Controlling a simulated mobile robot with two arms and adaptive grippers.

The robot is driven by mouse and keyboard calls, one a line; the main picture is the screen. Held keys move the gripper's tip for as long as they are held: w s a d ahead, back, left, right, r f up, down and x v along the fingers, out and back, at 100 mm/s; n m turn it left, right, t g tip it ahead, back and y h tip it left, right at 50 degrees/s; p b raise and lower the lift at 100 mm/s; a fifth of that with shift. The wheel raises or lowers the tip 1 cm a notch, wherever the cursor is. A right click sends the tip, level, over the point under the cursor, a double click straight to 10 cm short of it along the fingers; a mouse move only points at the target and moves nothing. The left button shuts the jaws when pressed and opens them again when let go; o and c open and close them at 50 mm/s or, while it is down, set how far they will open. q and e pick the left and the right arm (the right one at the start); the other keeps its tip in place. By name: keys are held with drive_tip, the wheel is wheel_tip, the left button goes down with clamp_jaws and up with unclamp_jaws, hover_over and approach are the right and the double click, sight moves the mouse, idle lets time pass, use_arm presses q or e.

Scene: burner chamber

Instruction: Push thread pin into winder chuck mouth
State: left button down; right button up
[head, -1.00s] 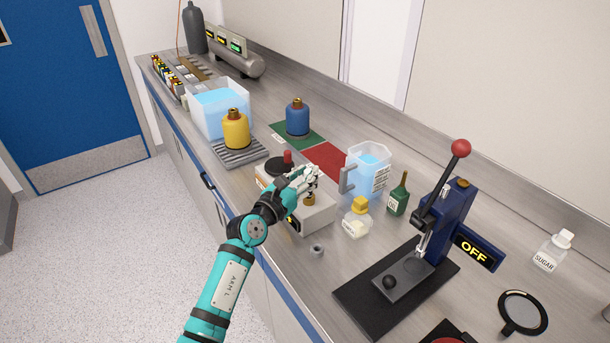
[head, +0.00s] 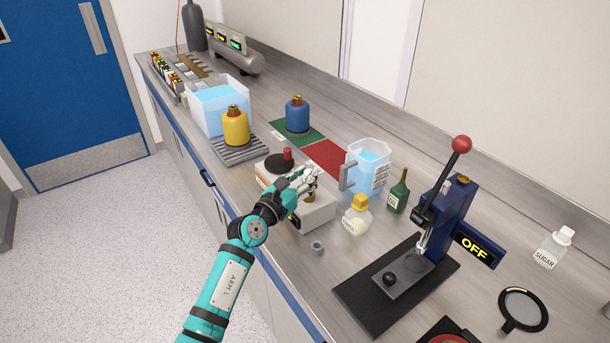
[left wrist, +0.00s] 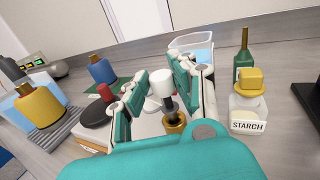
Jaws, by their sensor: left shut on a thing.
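The winder is a pale box (head: 318,216) at the bench's front edge, with a black disc and a red knob on top. Its brass chuck (left wrist: 175,122) is a ring with a dark mouth. The thread pin (left wrist: 162,84) has a white top and a dark shaft. My left gripper (head: 308,182) is over the winder, shut on the pin, with fingers on both sides of it in the left wrist view. The shaft's lower end meets the chuck mouth in that view. I cannot tell how deep it sits. My right gripper is not in view.
A starch jar (head: 356,220), a green bottle (head: 398,195) and a water jug (head: 368,168) stand right of the winder. A small grey ring (head: 317,247) lies in front. A lever press (head: 445,215) marked OFF is farther right. A yellow bottle (head: 236,128) stands left.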

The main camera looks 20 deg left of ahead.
use_arm(q)
drive_tip(key=shift+f+b, duration=0.55)
drive_tip(key=shift+f, duration=0.45)
drive_tip(key=c, duration=1)
unclamp_jaws()
drive_tip(key=s+a+r+n+t+y, duration=0.1)
drive_tip(key=s+a+r+n+y, duration=0.1)
drive_tip(key=s+a+n+y, duration=0.4)
drive_tip(key=s+a+r+n+y, duration=0.1)
drive_tip(key=s+a+n+y, duration=0.1)
drive_tip(key=s+n, duration=0.65)
drive_tip(key=s+a+r+n+t+y, duration=0.15)
drive_tip(key=s+a+n+y, duration=0.3)
drive_tip(key=n, duration=0.45)
drive_tip(key=s+d+f+n+g+h, duration=0.3)
drive_tip(key=s+f+n+g, duration=0.85)
drive_tip(key=f, duration=0.35)
drive_tip(key=s+d+f+n+g+h, duration=0.2)
drive_tip(key=s+d+f+g+h, duration=0.3)
drive_tip(key=s+d, duration=0.45)
wheel_tip(320, 180, down, 24)
drive_tip(key=s+g, duration=0.1)
drive_tip(key=s, duration=0.1)
drive_tip(key=s+a+f+g, duration=0.1)
drive_tip(key=s+a+f, duration=0.2)
drive_tip(key=s+f, duration=1.4)
drive_tip(key=shift+s+a+f+m, duration=0.2)
drive_tip(key=shift+f+m, duration=0.1)
drive_tip(key=shift+f, duration=0.6)
